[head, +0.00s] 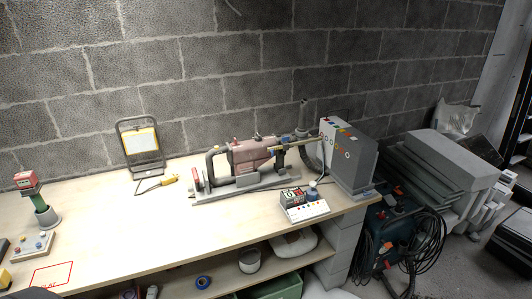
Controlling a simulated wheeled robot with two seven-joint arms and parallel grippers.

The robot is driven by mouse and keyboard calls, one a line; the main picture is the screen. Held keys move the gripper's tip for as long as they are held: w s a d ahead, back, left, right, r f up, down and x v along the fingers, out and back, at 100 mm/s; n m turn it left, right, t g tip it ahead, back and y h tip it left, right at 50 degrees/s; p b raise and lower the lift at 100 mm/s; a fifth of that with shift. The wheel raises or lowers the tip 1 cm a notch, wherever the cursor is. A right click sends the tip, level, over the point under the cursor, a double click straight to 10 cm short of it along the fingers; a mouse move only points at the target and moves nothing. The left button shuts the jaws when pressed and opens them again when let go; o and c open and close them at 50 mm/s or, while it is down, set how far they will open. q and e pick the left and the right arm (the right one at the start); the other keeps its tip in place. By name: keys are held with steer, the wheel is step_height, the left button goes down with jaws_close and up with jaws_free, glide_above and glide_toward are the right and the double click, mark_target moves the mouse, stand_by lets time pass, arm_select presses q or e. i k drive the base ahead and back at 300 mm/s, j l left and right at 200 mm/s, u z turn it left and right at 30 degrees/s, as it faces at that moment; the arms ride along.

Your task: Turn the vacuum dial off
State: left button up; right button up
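I cannot single out the vacuum dial for certain at this size. A grey upright cabinet (352,158) at the right end of the bench has several small coloured knobs or ports on its left-facing front. Neither of my grippers is in view.
A pink-grey machine (250,155) on a grey base stands mid-bench. A framed stand (140,142) and a yellow tool (169,179) are behind left. A red-topped device (27,180) stands far left. The bench (130,225) is clear at front centre. Grey slabs (455,160) fill the right.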

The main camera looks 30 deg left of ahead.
mark_target(381, 215)
steer(key=i+l+u, duration=0.15)
steer(key=l, duration=0.25)
steer(key=i+l+u, duration=0.1)
steer(key=l, duration=0.3)
steer(key=i+l+u, duration=0.15)
steer(key=l, duration=0.25)
steer(key=i+l+u, duration=0.1)
steer(key=l, duration=0.3)
steer(key=i+l+u, duration=0.15)
steer(key=l, duration=0.3)
